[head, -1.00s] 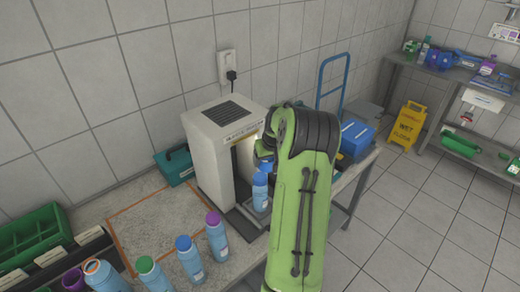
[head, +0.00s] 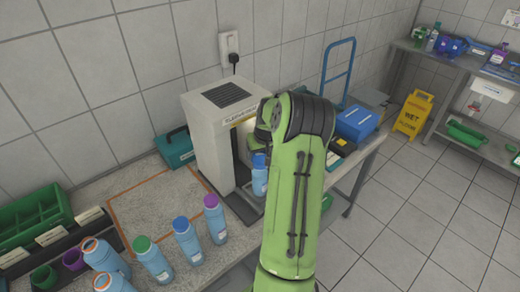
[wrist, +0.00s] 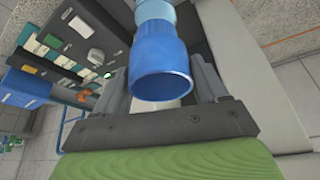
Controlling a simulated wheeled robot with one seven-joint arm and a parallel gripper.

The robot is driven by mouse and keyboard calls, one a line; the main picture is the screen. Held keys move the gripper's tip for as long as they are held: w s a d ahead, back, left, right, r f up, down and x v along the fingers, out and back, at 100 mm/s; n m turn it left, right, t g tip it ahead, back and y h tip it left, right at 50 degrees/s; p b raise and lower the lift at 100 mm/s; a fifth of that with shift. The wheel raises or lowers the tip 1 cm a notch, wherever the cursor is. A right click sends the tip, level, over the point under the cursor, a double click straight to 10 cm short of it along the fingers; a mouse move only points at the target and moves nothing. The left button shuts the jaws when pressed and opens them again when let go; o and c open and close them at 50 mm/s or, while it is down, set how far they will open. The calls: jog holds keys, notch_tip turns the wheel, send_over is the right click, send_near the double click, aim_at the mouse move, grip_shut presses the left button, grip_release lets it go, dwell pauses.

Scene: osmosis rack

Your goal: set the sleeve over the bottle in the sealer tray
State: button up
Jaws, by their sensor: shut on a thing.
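The sealer (head: 215,140) is a white upright machine with a dark vent on top. The light-blue bottle (head: 260,182) stands upright at its open front, above the dark tray (head: 240,207), with dark blue at its top. In the wrist view, my gripper (wrist: 163,78) is shut on the sleeve (wrist: 158,50), a blue hollow tube with its open end towards the camera. A light-blue part of the bottle (wrist: 156,10) shows beyond the sleeve, in line with it. How far the sleeve is around the bottle cannot be told.
Several bottles with coloured tops, such as the purple-topped one (head: 214,222), stand along the counter's front. A green rack (head: 35,212) is at left and a teal box (head: 176,148) behind. A blue box (head: 356,122) lies right of the sealer. An orange-outlined area (head: 150,200) is clear.

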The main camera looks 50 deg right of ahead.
jog(key=shift+f, duration=0.3)
dwell(0.4)
jog(key=o, duration=1)
jog(key=shift+o, duration=0.2)
jog(key=b+v, duration=0.1)
jog(key=v, duration=1.4)
jog(key=shift+s+a+r, duration=0.2)
jog(key=shift+r, duration=0.15)
